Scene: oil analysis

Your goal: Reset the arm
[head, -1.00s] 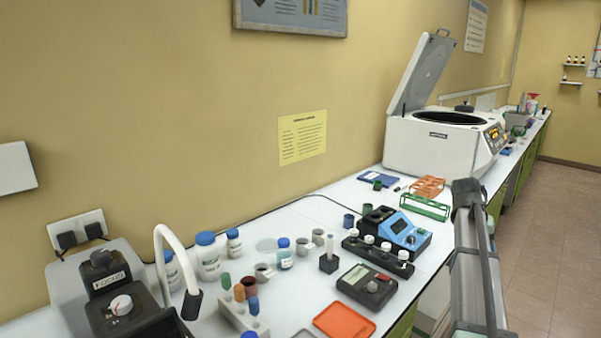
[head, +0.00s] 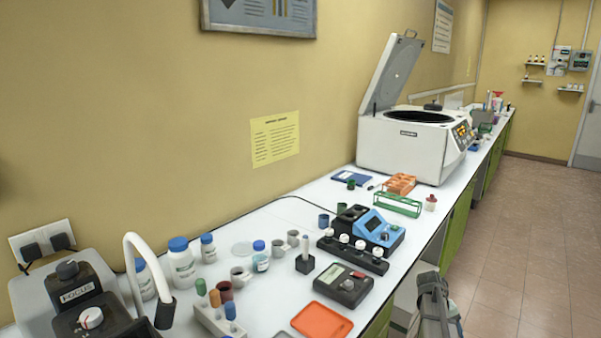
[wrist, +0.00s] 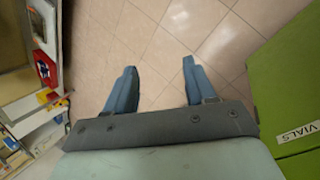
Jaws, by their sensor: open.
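My gripper (wrist: 159,65) shows in the wrist view with its two blue fingers spread apart and nothing between them. It hangs over the tiled floor (wrist: 205,30). In the head view my arm is low at the bottom right, beside the front edge of the bench and below its top. The fingers cannot be made out there.
A green cabinet front (wrist: 285,85) labelled VIALS is close on the right in the wrist view. Shelves with small items (wrist: 45,70) are on the left. The white bench (head: 275,300) carries a centrifuge (head: 410,145) with its lid up, an orange tray (head: 321,321) and bottles. The aisle floor is clear.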

